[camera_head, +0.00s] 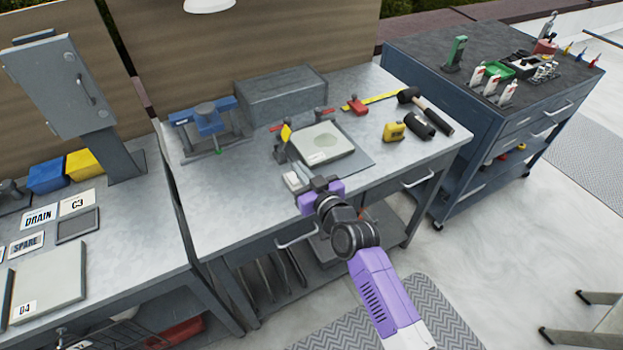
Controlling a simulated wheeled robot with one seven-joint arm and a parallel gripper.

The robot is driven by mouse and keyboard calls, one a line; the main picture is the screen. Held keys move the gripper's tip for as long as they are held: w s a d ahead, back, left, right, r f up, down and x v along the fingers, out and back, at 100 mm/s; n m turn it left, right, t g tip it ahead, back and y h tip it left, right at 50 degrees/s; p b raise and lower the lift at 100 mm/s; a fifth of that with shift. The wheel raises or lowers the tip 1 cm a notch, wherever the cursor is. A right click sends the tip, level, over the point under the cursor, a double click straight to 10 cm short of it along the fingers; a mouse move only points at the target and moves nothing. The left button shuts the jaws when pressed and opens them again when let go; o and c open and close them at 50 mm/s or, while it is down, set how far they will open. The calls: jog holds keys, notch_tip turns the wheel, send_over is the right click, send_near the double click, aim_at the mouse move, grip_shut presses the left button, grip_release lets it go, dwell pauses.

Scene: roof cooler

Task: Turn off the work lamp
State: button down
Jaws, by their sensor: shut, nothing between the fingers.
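A white lamp shade (208,4), likely the work lamp, hangs at the top edge of the view and is cut off by it. I cannot tell whether it is lit.
The workbench (225,215) holds a pale plate (323,143) on a dark mat, a blue vise-like tool (207,120), a grey box (282,92), a yellow tape measure (394,132) and a mallet (425,108). A tool cart (455,85) stands right, a grey cabinet (62,85) left.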

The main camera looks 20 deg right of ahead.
jog(key=s+r, duration=0.2)
jog(key=s, duration=0.4)
jog(key=shift+s+d+r+b, duration=0.25)
jog(key=shift+s+b, duration=0.1)
jog(key=shift+b, duration=0.1)
